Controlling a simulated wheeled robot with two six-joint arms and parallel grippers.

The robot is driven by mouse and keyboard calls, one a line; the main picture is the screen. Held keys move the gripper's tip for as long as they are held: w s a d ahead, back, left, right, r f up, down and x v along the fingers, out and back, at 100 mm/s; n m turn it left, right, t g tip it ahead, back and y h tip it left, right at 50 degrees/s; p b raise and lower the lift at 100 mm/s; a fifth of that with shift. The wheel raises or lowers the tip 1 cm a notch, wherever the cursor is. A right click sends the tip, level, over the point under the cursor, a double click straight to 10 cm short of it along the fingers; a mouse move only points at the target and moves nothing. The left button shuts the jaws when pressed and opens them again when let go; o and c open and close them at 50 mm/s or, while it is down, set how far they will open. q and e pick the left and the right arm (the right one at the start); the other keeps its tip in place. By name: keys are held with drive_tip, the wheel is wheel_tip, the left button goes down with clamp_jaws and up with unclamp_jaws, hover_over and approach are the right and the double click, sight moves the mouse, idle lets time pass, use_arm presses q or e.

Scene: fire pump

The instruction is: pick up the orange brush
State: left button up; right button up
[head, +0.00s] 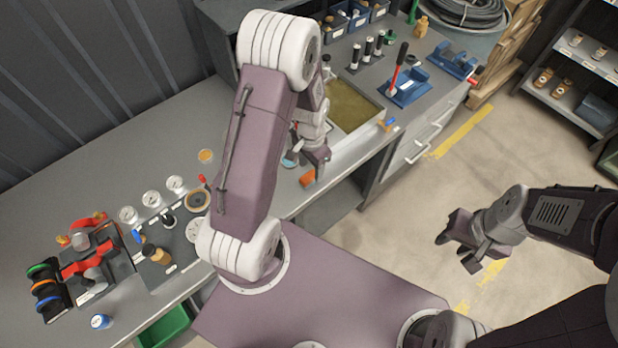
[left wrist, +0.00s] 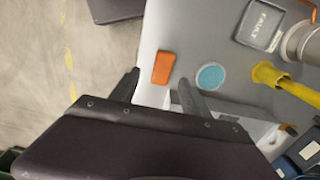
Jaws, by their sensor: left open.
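The orange brush (head: 307,178) shows as a small orange block at the front edge of the grey workbench (head: 95,190). In the left wrist view the orange brush (left wrist: 163,67) lies flat on the bench, just beyond the gap between my left fingertips. My left gripper (head: 316,163) is open and empty, close to the brush in the head view. My right gripper (head: 457,252) is open and empty over the floor, away from the bench.
A light-blue disc (left wrist: 210,76) lies beside the brush. A yellow pipe (left wrist: 285,84) and a grey box marked FAULT (left wrist: 261,24) are further right. A tray with an olive bottom (head: 350,106) stands behind the gripper. Gauges (head: 152,198) and valves stand on the left.

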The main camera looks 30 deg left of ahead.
sight(309, 176)
use_arm(q)
drive_tip(key=shift+s+a+f, duration=0.1)
drive_tip(key=shift+s+f, duration=0.05)
drive_tip(key=shift+f, duration=0.2)
wheel_tip(309, 176, down, 5)
drive_tip(key=shift+a+r+p, duration=0.1)
drive_tip(key=shift+a+p, duration=0.05)
drive_tip(key=shift+p, duration=0.4)
clamp_jaws()
